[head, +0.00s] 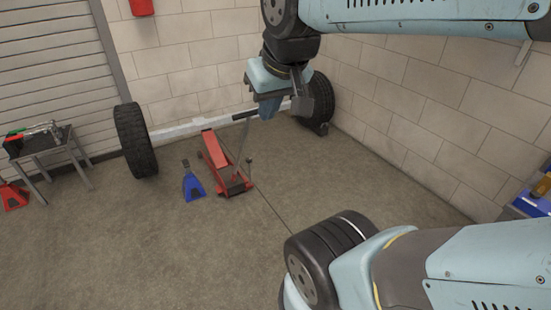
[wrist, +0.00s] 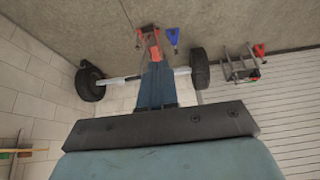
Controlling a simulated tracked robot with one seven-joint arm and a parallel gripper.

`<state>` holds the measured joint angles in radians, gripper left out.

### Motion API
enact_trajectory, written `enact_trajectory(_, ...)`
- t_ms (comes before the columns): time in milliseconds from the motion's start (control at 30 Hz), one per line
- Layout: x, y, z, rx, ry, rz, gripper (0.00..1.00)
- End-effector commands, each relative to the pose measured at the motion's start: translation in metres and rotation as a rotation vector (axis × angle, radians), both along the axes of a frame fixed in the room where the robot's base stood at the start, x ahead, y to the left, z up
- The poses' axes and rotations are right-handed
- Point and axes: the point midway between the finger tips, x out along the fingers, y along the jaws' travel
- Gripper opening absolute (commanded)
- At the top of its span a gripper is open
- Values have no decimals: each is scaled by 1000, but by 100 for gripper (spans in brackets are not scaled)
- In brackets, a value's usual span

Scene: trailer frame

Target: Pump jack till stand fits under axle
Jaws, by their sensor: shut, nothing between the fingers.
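The red floor jack (head: 215,150) stands on the floor with its far end at the pale axle (head: 185,130), which runs between two black wheels. Its handle (head: 243,140) rises steeply and ends in a dark grip. The blue stand (head: 193,185) is upright on the floor left of the jack, on the near side of the axle, not under it. My gripper (head: 268,108) is shut and empty, pointing down close to the handle's top; I cannot tell whether they touch. In the wrist view my shut fingers (wrist: 156,75) partly cover the axle (wrist: 181,72) and jack.
The left wheel (head: 135,140) and right wheel (head: 318,100) bound the axle. A small table (head: 42,147) with tools and a red stand (head: 13,195) are at far left. Blue bins (head: 533,203) are at the right edge. The floor in front of the jack is clear.

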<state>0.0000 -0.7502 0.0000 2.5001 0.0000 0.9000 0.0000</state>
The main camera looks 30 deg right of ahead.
Motion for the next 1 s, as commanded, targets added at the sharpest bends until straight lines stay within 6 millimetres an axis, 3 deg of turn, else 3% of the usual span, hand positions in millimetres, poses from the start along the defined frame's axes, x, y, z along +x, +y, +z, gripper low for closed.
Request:
enact_trajectory(367, 15, 0, -11, 58, 89, -76, 0)
enact_trajectory(1000, 101, -5, -94, 461, 599, -565, 0)
